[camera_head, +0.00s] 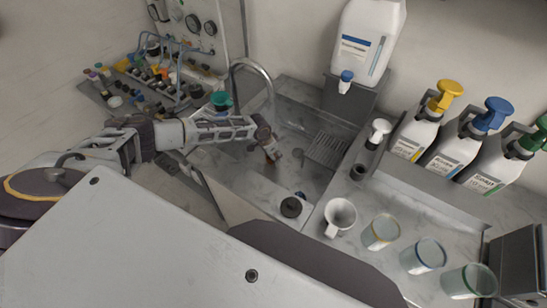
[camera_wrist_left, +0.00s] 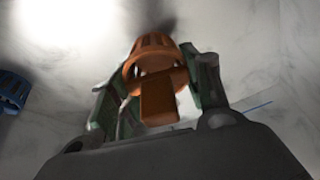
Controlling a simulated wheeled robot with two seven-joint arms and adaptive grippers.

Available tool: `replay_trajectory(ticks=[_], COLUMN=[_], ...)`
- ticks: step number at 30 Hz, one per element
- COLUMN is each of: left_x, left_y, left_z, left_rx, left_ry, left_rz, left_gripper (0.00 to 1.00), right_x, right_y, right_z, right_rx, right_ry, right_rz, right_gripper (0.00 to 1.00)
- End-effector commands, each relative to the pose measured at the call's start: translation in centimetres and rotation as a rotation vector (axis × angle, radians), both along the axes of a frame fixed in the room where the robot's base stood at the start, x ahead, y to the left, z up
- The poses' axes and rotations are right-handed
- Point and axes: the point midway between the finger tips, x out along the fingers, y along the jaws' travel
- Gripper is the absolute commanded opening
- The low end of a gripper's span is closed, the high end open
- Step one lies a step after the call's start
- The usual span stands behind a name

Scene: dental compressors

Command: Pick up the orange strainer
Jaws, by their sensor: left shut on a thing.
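The orange strainer (camera_wrist_left: 156,75) is between the fingers of my left gripper (camera_wrist_left: 150,100) in the left wrist view. Its slotted round head faces away from the wrist and its flat tab points back toward the palm. The gripper is shut on it. In the head view my left gripper (camera_head: 270,148) is over the sink area, and a small orange part of the strainer (camera_head: 272,155) shows at its fingertips. I cannot tell how far the strainer is from the surface below. My right gripper is not in view.
A blue strainer (camera_wrist_left: 12,92) lies at the left in the left wrist view. A curved tap (camera_head: 262,72) stands behind my gripper.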

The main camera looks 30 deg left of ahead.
Motion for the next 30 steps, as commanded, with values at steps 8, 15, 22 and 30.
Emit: replay_trajectory(ticks=[8,15,22,30], left_x=[0.0,0.0,-1.6,-4.1], left_y=[0.1,0.1,-3.3,-8.4], left_z=[4.6,9.1,9.6,9.6], left_rx=[0.000,0.001,-0.002,-0.003], left_ry=[-0.003,-0.001,0.000,0.000], left_rz=[-0.001,-0.001,-0.006,-0.005], left_gripper=[0.28,0.28,0.28,0.28], right_x=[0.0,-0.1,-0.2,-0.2], right_y=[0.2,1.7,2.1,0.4], right_z=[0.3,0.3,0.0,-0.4], right_rx=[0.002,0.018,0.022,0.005], right_ry=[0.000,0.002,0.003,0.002], right_rz=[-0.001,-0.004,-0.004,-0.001], right_gripper=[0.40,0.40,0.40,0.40])
